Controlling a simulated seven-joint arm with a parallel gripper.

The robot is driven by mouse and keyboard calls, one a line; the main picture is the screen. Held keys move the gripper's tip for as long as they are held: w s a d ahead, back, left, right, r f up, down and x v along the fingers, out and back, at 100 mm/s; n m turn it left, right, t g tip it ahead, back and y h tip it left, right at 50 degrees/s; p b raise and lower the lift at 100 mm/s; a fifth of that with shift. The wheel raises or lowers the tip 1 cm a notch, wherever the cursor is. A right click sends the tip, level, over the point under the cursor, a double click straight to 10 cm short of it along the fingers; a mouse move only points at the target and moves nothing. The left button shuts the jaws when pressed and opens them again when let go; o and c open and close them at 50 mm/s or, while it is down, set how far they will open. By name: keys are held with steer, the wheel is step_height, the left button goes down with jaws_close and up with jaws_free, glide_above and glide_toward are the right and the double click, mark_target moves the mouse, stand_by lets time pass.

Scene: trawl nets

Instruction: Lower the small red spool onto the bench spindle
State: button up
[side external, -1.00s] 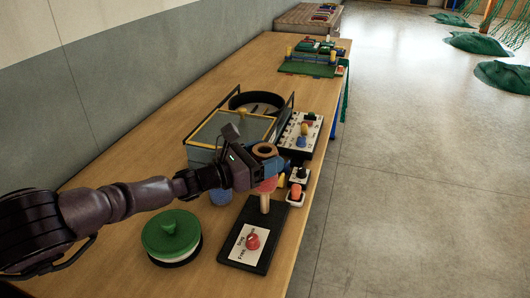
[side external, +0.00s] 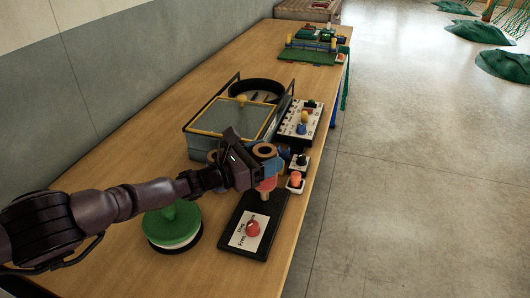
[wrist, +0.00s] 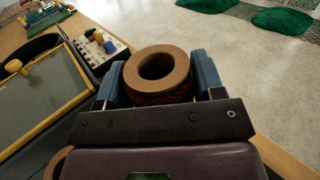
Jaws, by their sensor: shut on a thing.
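My gripper (side external: 268,168) is shut on the small red spool (side external: 266,184), which has a wooden flange with a round hole on top. In the wrist view the spool (wrist: 158,73) sits upright between the two blue fingers, with red winding below the flange. The pale bench spindle (side external: 265,195) stands on a black base plate (side external: 236,246) directly under the spool. Only a short lower length of the spindle shows below the red winding. The spindle's top is hidden, and I cannot see it in the spool's hole.
A green-lidded round container (side external: 173,228) stands left of the plate. A red knob (side external: 252,228) is on the plate's front label. A yellow-edged glass-topped box (side external: 235,118) and a white control panel (side external: 301,122) lie behind. Small orange (side external: 295,180) and black button boxes stand close at the right.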

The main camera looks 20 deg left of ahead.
steer(key=shift+f, duration=1.85)
steer(key=o, duration=1.1)
steer(key=shift+c, duration=0.2)
steer(key=shift+v, duration=3.75)
